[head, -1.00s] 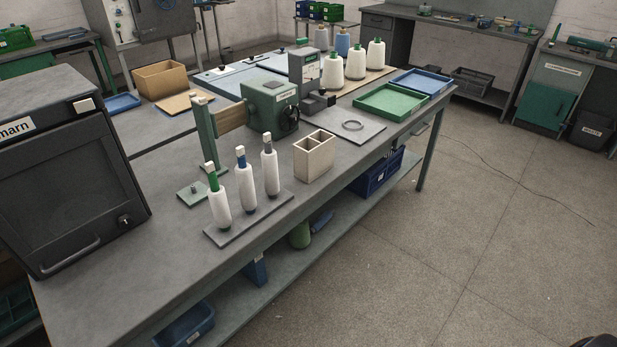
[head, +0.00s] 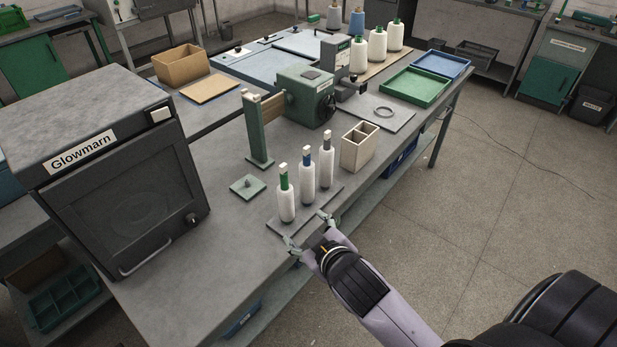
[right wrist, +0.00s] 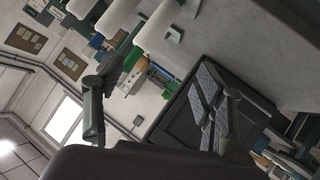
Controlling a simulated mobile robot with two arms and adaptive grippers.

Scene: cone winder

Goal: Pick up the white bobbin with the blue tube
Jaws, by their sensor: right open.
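The white bobbin with the blue tube (head: 307,182) stands upright in the middle of a row of three on a grey board (head: 322,207). The white bobbin with the green tube (head: 287,203) stands nearer the front left, and the one with the grey tube (head: 326,169) stands farther back to the right. My right gripper (head: 308,229) is open and empty at the board's front edge, apart from the blue-tube bobbin. In the right wrist view, its spread fingers show with white bobbin bodies at the top; their tube colours are hard to match. My left gripper is not in view.
A beige divided box (head: 359,147) stands right of the row. A green post (head: 257,135) and a small green plate (head: 247,187) stand behind and left. The dark Glowmarn cabinet (head: 130,190) fills the left. The table's front edge lies under my right gripper.

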